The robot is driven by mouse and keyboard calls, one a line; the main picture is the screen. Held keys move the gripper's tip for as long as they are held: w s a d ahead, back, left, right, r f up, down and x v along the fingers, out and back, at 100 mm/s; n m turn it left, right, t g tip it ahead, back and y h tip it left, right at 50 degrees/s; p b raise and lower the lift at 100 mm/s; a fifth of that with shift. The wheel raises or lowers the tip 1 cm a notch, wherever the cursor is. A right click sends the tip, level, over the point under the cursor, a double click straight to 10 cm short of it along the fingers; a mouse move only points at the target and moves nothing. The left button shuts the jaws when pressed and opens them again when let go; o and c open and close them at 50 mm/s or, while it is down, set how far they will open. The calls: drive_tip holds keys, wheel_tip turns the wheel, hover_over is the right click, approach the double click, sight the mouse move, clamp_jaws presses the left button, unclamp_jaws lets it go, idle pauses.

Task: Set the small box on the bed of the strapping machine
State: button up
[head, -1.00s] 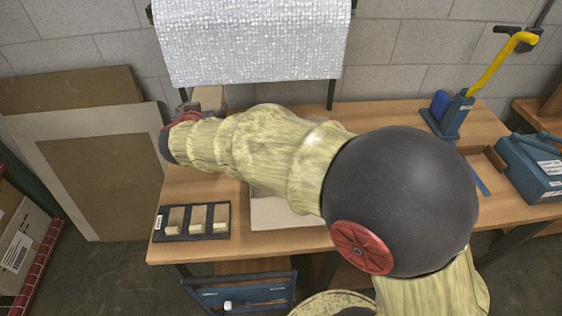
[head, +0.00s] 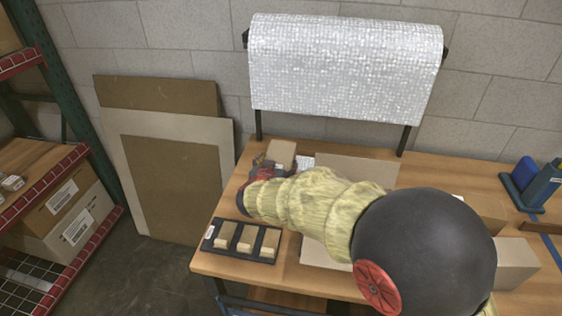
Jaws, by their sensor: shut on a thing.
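My gripper (head: 266,169) is at the back left of the wooden bench, partly hidden behind my own arm. It is shut on a small tan box (head: 283,152), which shows just beyond the fingers. I cannot tell how high the box is above the bench. A blue device (head: 541,186) with an upright part stands at the right edge of the view, cut off by the frame. I cannot tell whether it is the strapping machine; its bed does not show clearly.
A black tray (head: 268,261) with three tan blocks lies at the bench's front left. Cardboard (head: 355,170) stands behind my arm, and a carton (head: 516,262) is at right. A bubble-wrap roll (head: 345,65) hangs above. Flat boards (head: 170,150) and a shelf (head: 75,155) are left.

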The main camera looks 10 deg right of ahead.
drive_tip(key=shift+w+f+b, duration=0.1)
drive_tip(key=shift+f+b, duration=0.5)
drive_tip(key=shift+f, duration=1.65)
drive_tip(key=o, duration=1.7)
drive_tip(key=shift+f, duration=0.25)
drive_tip(key=shift+c, duration=0.2)
drive_tip(key=o, duration=0.4)
drive_tip(key=shift+o, duration=0.2)
drive_tip(key=shift+r, duration=0.1)
